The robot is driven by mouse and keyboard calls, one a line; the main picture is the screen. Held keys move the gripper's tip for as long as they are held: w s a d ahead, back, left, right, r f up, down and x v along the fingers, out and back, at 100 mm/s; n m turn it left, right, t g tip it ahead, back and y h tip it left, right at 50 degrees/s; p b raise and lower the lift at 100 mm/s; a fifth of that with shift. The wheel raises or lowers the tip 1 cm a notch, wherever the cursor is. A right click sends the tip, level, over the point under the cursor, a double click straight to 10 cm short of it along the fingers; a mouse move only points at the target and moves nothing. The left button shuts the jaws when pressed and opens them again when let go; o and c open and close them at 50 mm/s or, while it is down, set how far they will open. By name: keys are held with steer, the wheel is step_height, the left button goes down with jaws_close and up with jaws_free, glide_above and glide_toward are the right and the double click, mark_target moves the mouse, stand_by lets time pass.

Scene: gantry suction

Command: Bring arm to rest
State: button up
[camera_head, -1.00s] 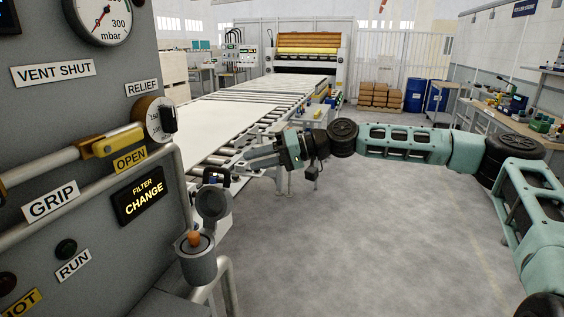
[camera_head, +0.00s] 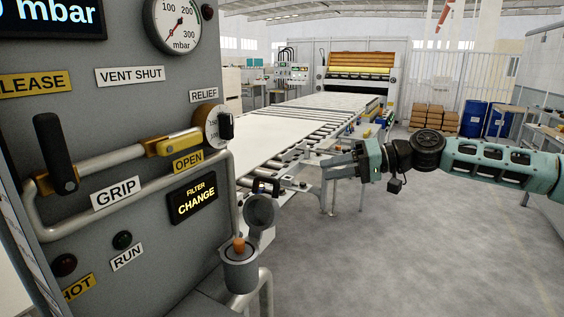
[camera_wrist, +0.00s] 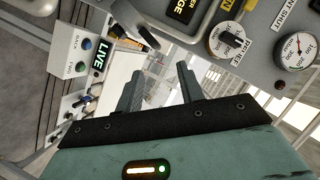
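My teal arm stretches in from the right in the head view. My gripper (camera_head: 326,160) points left, in front of the conveyor's near side and to the right of the grey control panel (camera_head: 130,130). In the wrist view my gripper (camera_wrist: 160,74) shows two dark fingers standing apart with nothing between them, so it is open and empty. Panel parts, including the relief dial (camera_wrist: 228,40) and gauge (camera_wrist: 297,50), lie beyond the fingers in that view. I see no contact between the fingers and anything.
The roller conveyor (camera_head: 300,138) carries a pale sheet (camera_head: 265,128) toward a press (camera_head: 362,66) at the back. A cup with an orange knob (camera_head: 239,262) juts from the panel. Blue drums (camera_head: 474,117) stand far right. The grey floor (camera_head: 400,260) at lower right is clear.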

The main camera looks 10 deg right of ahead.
steer(key=s+a+f+n+g+h, duration=0.2)
steer(key=s+a+f+g+h, duration=0.3)
steer(key=s+a, duration=0.4)
steer(key=s+a+f+n+g+h, duration=0.2)
steer(key=s+a+f+n+h, duration=0.1)
steer(key=s+a+f, duration=0.65)
steer(key=s+d+r+t+h, duration=0.1)
steer(key=s+d+r+h, duration=0.2)
steer(key=s, duration=0.6)
steer(key=s+d+r+t+h, duration=0.1)
steer(key=s+d+r+h, duration=0.1)
steer(key=s+d, duration=0.6)
steer(key=shift+s+d+r+m+t+h, duration=0.15)
steer(key=shift+s+r+m+t+h, duration=0.2)
steer(key=shift+s, duration=0.6)
